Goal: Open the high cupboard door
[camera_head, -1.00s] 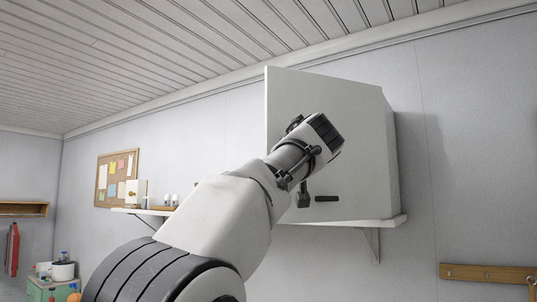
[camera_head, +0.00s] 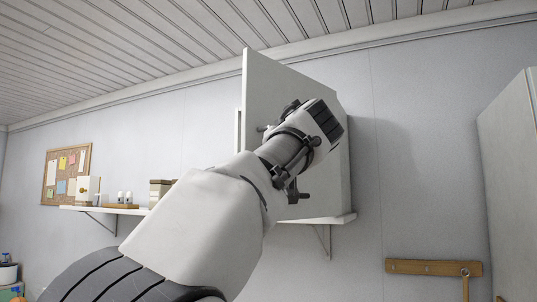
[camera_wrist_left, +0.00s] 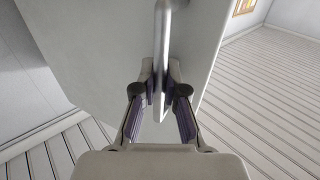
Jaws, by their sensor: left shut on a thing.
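The high white cupboard (camera_head: 346,165) hangs on the wall above a shelf. Its door (camera_head: 256,90) stands ajar, with the left edge swung out from the body; a strip of the cupboard shows behind that edge. My left arm reaches up in front of the door and hides much of it in the head view. In the left wrist view my left gripper (camera_wrist_left: 159,98) is shut on a pale grey bar, the door handle (camera_wrist_left: 162,45), with one finger on each side. The door face (camera_wrist_left: 95,50) shows behind it. My right gripper is not in view.
A shelf (camera_head: 335,220) runs below the cupboard; to the left, another shelf stretch holds small jars and boxes (camera_head: 88,189). A tall pale cabinet (camera_head: 510,170) stands at the right. A wooden hook rail (camera_head: 420,267) is on the wall.

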